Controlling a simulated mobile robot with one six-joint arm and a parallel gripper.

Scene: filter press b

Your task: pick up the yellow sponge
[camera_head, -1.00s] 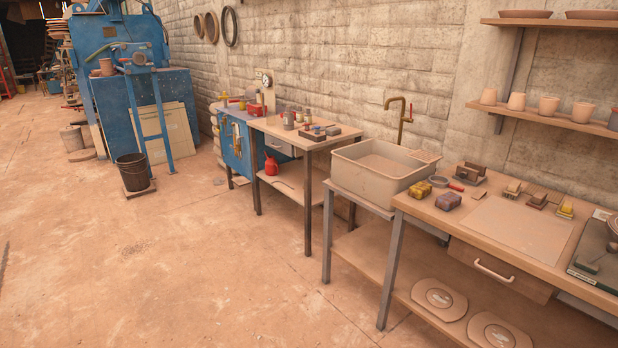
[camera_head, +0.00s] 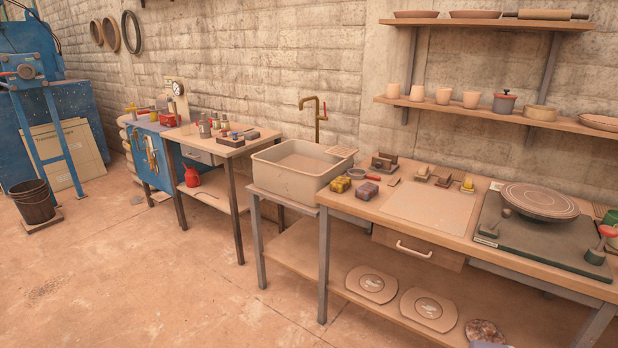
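The yellow sponge (camera_head: 340,184) lies on the wooden workbench (camera_head: 349,206), near its left end and just right of the sink. It is a small yellow block with darker marks. A similar purple-grey block (camera_head: 367,191) lies close to its right. My gripper is not in view, so its state and its distance from the sponge do not show.
The sink (camera_head: 285,182) with a brass tap (camera_head: 318,118) stands left of the sponge. A flat board (camera_head: 430,208) and a turntable (camera_head: 539,202) lie further right. A drawer handle (camera_head: 413,250) sticks out in front. The floor (camera_head: 190,300) before the benches is clear.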

